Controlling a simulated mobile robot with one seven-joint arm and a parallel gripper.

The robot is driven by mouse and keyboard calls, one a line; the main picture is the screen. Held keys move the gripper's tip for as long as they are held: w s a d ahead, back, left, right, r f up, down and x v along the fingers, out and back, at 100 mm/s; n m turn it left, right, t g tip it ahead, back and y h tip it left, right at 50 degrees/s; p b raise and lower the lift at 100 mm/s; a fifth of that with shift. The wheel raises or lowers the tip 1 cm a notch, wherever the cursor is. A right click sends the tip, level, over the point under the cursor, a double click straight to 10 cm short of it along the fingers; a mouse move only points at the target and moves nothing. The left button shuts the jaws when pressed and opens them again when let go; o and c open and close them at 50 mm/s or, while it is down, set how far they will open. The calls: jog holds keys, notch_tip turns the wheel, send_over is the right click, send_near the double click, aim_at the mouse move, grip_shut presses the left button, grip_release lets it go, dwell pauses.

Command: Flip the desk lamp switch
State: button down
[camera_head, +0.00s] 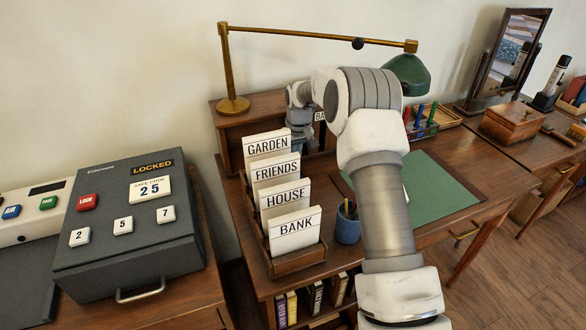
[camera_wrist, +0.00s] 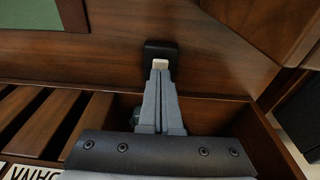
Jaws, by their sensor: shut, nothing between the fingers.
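The desk lamp has a brass base and post (camera_head: 228,75), a long brass arm, and a green shade (camera_head: 410,72) at the right, partly behind my arm. In the wrist view, a small black switch box (camera_wrist: 160,49) with a pale rocker (camera_wrist: 160,62) is on the wooden surface. My gripper (camera_wrist: 160,71) is shut and empty, its fingertips at the rocker's lower edge. I cannot tell whether they touch it. In the head view, my gripper is low behind the card rack, and the switch is hidden there.
A card rack (camera_head: 284,264) with labelled cards stands close to my gripper, and its slats show in the wrist view. A blue pen cup (camera_head: 347,229) stands beside my arm. A grey safe (camera_head: 125,235) is at the left. The green desk mat (camera_head: 440,188) is clear.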

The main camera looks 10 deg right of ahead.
jog(key=shift+f+b, duration=0.4)
jog(key=shift+f, duration=0.45)
dwell(0.3)
jog(key=shift+r+p, duration=2.4)
jog(key=shift+r, duration=1.15)
jog(key=s+r+t+p, duration=0.1)
jog(key=s+r+p, duration=0.1)
jog(key=s+r, duration=0.85)
jog(key=s+r+t+p, duration=0.15)
jog(key=s+r, duration=0.55)
jog(key=r, duration=0.7)
jog(key=s+r+m+p, duration=0.1)
jog(key=s+r, duration=0.1)
jog(key=s, duration=1)
jog(key=s+r+m+t+p, duration=0.1)
jog(key=s+r+p, duration=0.1)
jog(key=s, duration=1)
jog(key=shift+s, duration=0.35)
